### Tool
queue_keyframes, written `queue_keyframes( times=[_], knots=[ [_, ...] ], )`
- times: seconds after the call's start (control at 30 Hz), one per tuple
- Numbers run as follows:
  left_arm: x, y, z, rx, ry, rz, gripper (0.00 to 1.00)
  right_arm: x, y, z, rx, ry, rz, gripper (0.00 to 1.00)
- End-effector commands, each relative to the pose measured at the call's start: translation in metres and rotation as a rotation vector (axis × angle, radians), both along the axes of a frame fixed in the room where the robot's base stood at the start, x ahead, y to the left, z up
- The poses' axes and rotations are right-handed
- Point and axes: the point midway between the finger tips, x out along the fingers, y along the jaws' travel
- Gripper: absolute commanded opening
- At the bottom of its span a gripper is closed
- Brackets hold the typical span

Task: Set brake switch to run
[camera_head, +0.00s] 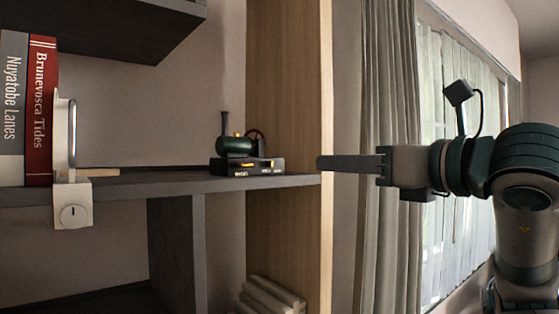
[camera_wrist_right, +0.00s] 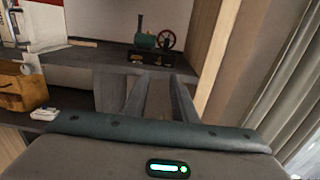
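A small model steam engine (camera_head: 235,146) with a dark green boiler, tall chimney and red-rimmed wheel stands upright on a black base (camera_head: 240,170) near the right end of the shelf. The base's front has small white lettering, too small to read surely, and a yellowish piece that may be the switch; its setting cannot be told. The engine also shows in the right wrist view (camera_wrist_right: 147,41), beyond the fingers. My right gripper (camera_head: 320,163) is right of the engine, apart from it. In the wrist view its fingers (camera_wrist_right: 158,78) are spread and empty. My left gripper is out of view.
The grey shelf (camera_head: 150,186) ends at a wooden upright panel (camera_head: 290,90). Books (camera_head: 40,110) and a white bookend-like piece with a dial (camera_head: 73,212) stand at left. A brown box (camera_wrist_right: 22,92) shows lower left in the wrist view. Curtains (camera_head: 385,90) hang at right.

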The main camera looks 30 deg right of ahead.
Motion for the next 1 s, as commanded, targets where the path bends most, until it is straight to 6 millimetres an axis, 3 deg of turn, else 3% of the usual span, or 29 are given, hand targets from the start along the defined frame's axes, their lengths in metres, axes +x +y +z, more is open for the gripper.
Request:
queue_keyframes(
  times=[0.7,1.0],
  knots=[
    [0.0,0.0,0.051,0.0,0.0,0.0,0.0,0.122,0.012,0.002,0.001,0.005,0.003,0.25],
    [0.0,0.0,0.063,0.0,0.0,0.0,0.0,0.152,0.015,0.0,0.0,0.002,0.002,0.25]
  ],
)
